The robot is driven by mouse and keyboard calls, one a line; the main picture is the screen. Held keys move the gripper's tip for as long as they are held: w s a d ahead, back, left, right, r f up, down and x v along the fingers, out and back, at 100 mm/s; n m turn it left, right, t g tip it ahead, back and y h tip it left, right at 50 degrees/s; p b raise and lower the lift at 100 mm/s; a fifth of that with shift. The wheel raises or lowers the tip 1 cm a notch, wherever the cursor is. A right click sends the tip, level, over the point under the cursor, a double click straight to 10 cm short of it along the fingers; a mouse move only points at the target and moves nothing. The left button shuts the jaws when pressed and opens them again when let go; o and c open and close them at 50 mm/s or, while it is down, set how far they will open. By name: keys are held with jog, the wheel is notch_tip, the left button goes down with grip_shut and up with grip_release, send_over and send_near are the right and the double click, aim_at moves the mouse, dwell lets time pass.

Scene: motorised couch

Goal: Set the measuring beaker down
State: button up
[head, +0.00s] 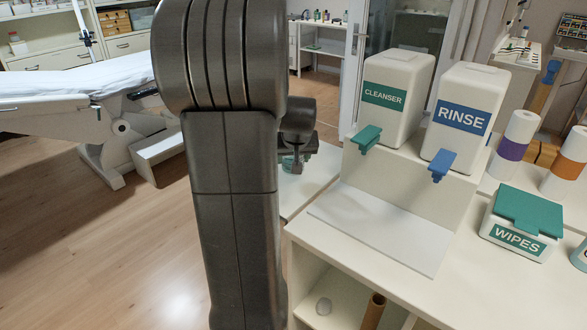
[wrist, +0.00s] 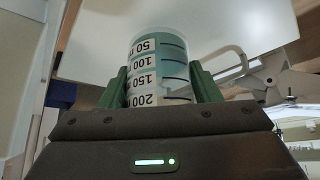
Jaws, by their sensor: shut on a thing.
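In the head view my gripper (head: 293,162) is mostly behind my own arm, over or near a low white surface (head: 308,183), and the beaker cannot be made out there. A white panel or surface (wrist: 230,25) lies beyond the beaker in the wrist view. Whether the beaker touches it cannot be told.
A white counter stands at right with a cleanser dispenser (head: 397,98), a rinse dispenser (head: 464,117) and a wipes box (head: 522,223). A white tray (head: 375,238) before the dispensers is bare. A couch (head: 75,95) stands at left over open wooden floor.

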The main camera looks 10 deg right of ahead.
jog(key=shift+f, duration=1.85)
jog(key=shift+f, duration=0.1)
jog(key=shift+f+b, duration=0.15)
jog(key=shift+b, duration=0.25)
jog(key=o, duration=1.1)
jog(key=shift+c, duration=0.2)
jog(key=shift+r+p, duration=0.3)
jog(key=shift+r, duration=0.05)
jog(key=v, duration=1.1)
jog(key=shift+s+r+p, duration=0.25)
jog(key=shift+r+p, duration=0.1)
jog(key=shift+p, duration=0.05)
